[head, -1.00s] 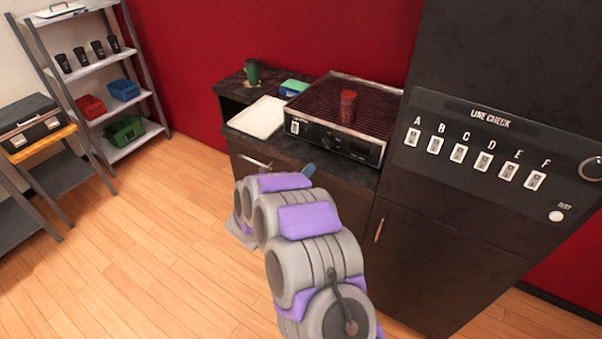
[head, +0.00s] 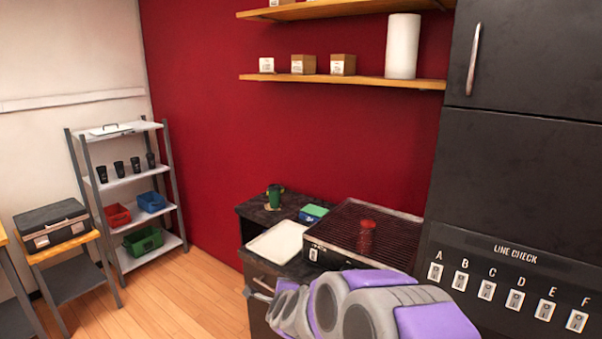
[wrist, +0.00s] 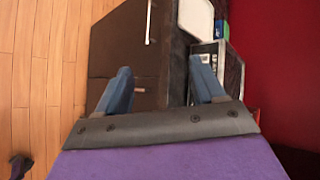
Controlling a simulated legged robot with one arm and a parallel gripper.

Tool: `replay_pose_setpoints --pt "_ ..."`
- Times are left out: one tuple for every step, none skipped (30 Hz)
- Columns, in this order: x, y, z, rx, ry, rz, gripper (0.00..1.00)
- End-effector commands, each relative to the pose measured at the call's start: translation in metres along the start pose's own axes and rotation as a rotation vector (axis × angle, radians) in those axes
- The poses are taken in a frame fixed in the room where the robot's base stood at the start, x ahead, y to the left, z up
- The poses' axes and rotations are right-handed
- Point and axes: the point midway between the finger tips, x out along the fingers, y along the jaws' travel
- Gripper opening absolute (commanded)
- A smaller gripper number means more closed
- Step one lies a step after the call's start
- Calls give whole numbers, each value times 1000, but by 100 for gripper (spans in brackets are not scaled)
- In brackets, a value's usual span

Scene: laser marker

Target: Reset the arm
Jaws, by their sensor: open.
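My arm (head: 365,305) reaches from the bottom right of the head view toward the front of the dark counter. Its grey and purple links cover part of the counter front. In the wrist view my gripper (wrist: 162,85) has its two blue fingers spread wide apart, with nothing between them. Behind the fingers are the dark cabinet front (wrist: 120,50) with its pale handle and the wooden floor. I cannot make out the fingers in the head view.
The grill (head: 345,235) bears a red shaker (head: 366,237). A white tray (head: 277,243), a green cup (head: 274,196) and a blue-green box (head: 313,214) are near it. A tall black cabinet (head: 525,140) stands right. A metal rack (head: 122,180) stands left, with open floor between.

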Motion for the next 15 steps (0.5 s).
replay_pose_setpoints --pt "-18 0 2 -78 -35 38 69" --pt "-28 2 4 -130 -59 66 69" --pt "-43 7 6 -203 -90 104 69" --pt "-53 10 6 -258 -110 130 69" --pt "-65 14 7 -314 -133 158 69" --pt "-80 21 5 -389 -160 195 69" --pt "-92 26 4 -445 -179 222 69" --pt "-104 32 1 -501 -200 252 69" --pt "-120 41 -2 -574 -226 290 69" --pt "-133 47 -7 -628 -244 319 69" --pt "-146 54 -10 -684 -264 349 69" --pt "-163 62 -17 -755 -286 387 69" --pt "-175 69 -23 -809 -303 418 69" --pt "-189 76 -29 -861 -321 449 69" --pt "-207 86 -37 -927 -344 491 69"
